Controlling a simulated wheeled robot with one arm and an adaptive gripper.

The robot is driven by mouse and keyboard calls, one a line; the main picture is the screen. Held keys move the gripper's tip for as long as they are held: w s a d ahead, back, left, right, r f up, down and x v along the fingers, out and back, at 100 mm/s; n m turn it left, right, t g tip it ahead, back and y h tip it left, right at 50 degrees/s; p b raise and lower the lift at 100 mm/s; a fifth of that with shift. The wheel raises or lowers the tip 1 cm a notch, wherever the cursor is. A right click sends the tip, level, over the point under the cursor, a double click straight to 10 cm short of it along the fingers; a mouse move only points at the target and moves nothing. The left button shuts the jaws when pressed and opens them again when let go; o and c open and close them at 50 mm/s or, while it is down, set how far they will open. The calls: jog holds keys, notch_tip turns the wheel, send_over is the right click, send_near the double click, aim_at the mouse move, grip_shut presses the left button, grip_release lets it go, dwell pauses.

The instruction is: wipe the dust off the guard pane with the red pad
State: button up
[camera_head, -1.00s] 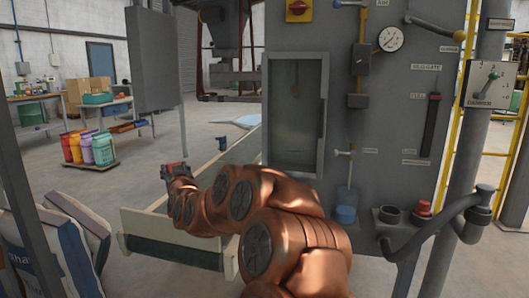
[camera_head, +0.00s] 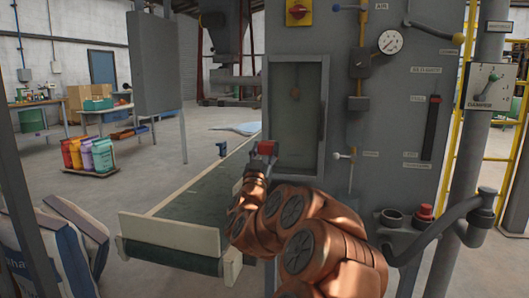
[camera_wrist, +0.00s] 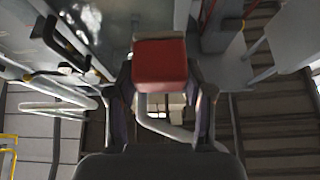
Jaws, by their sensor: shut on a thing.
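The guard pane (camera_head: 297,113) is an upright, dull greenish pane in a grey frame on the machine's front, just right of centre in the head view. A small brownish patch shows in its upper middle; I cannot tell how much dust is on it. My gripper (camera_head: 261,154) is at the pane's lower left corner, shut on the red pad (camera_head: 267,147). The red pad also shows in the wrist view (camera_wrist: 160,64), a block held between the two fingers. I cannot tell whether the pad touches the frame. My arm hides part of the machine below the pane.
A conveyor (camera_head: 190,212) with pale side rails runs below left. Filled sacks (camera_head: 55,240) stand at the lower left. Open floor lies beyond the conveyor.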

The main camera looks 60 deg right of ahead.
jog(key=shift+w+d+f, duration=0.1)
jog(key=shift+w+d, duration=0.2)
jog(key=shift+d, duration=0.35)
jog(key=shift+w+d+f, duration=0.1)
jog(key=shift+w+d, duration=0.15)
jog(key=shift+d, duration=0.4)
jog(key=shift+w+d+r, duration=0.2)
jog(key=shift+w+d, duration=0.05)
jog(key=shift+d, duration=0.45)
jog(key=shift+w+d, duration=0.25)
jog(key=shift+d, duration=0.35)
jog(key=shift+w+d, duration=0.25)
jog(key=shift+d, duration=0.4)
jog(key=shift+s+f, duration=0.1)
